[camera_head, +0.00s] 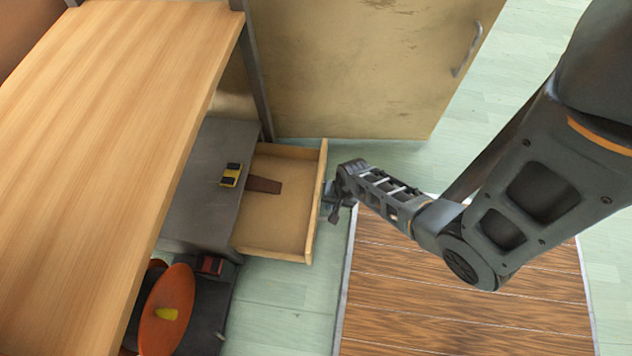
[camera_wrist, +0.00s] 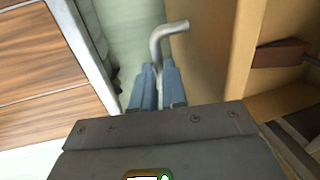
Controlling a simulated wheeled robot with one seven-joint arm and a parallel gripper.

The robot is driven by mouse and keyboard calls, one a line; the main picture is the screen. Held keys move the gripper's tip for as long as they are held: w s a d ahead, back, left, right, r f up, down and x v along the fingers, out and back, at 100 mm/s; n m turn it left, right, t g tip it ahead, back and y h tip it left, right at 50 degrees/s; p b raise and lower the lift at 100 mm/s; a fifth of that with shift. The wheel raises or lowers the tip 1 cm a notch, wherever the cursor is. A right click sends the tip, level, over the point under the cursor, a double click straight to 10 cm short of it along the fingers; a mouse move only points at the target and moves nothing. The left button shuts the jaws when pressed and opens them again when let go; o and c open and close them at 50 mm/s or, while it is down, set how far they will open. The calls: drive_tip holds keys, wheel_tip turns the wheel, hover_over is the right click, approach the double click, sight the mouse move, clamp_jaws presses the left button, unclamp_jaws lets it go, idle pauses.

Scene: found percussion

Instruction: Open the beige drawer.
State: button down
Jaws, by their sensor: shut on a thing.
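The beige drawer (camera_head: 273,215) stands pulled out from a grey cabinet (camera_head: 205,185) below the wooden tabletop. A dark brown block (camera_head: 264,185) lies inside it. My gripper (camera_head: 332,198) is at the outer face of the drawer front. In the wrist view my gripper (camera_wrist: 158,82) has its blue-grey fingers closed around a grey bent metal handle (camera_wrist: 166,36) beside the drawer front (camera_wrist: 205,50). The brown block also shows in the wrist view (camera_wrist: 280,54). In the head view the handle is mostly hidden by my gripper.
A yellow and black toy car (camera_head: 231,175) sits on the grey cabinet. An orange round object (camera_head: 166,300) is at the lower left. A beige cupboard door (camera_head: 360,70) stands behind the drawer. A wooden platform (camera_head: 460,300) lies right of the drawer on pale green floor.

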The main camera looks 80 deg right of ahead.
drive_tip(key=shift+s+p, duration=0.3)
drive_tip(key=shift+s, duration=2.05)
drive_tip(key=c, duration=1.2)
unclamp_jaws()
drive_tip(key=shift+o, duration=0.2)
wheel_tip(320, 180, up, 8)
drive_tip(key=s+p, duration=0.1)
drive_tip(key=p, duration=0.2)
drive_tip(key=shift+s+f+p, duration=0.2)
drive_tip(key=shift+s+p, duration=0.05)
drive_tip(key=shift+p, duration=0.15)
